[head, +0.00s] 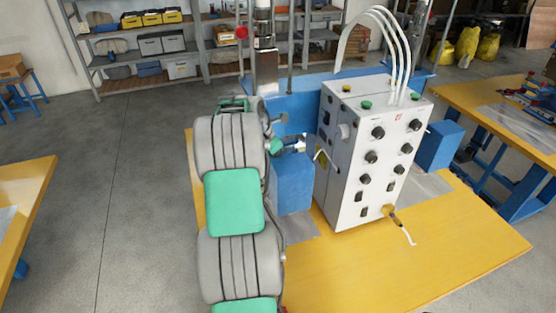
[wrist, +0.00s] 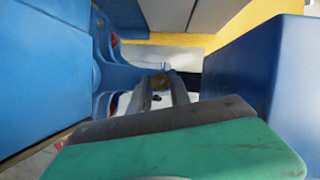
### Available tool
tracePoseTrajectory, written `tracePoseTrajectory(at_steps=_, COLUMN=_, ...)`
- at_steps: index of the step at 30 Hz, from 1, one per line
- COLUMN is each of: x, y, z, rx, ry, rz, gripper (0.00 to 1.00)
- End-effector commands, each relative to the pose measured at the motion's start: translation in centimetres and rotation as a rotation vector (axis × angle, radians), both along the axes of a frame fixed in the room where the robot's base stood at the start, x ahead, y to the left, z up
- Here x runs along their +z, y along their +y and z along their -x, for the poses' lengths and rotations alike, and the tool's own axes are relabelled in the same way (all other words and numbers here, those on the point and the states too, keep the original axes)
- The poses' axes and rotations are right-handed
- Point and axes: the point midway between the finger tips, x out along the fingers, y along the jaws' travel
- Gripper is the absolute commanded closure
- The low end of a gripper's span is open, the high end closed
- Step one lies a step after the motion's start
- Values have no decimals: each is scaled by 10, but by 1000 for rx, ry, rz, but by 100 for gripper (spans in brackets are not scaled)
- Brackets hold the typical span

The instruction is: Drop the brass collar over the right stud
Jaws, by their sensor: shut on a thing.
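My gripper (wrist: 160,88) shows in the wrist view with its two grey fingers close together. In the head view my gripper (head: 302,143) is small, beside the blue block and the white control box, and the collar cannot be made out there. I cannot pick out the right stud in either view; blue machine parts, the fingers and my arm hide much of the area around the collar.
The white control box (head: 365,150) stands close to the right of my gripper on the yellow table (head: 430,260). A blue block (head: 292,185) stands just in front. In the wrist view blue walls (wrist: 262,75) crowd both sides. The table's front right is mostly clear.

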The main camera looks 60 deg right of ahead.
Motion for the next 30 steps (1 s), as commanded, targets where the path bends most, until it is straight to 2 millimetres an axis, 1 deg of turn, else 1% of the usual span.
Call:
tracePoseTrajectory(at_steps=29, x=-9, y=0, z=0, rx=0, ry=0, rz=0, gripper=100)
tracePoseTrajectory(at_steps=30, x=-9, y=0, z=0, rx=0, ry=0, rz=0, gripper=74)
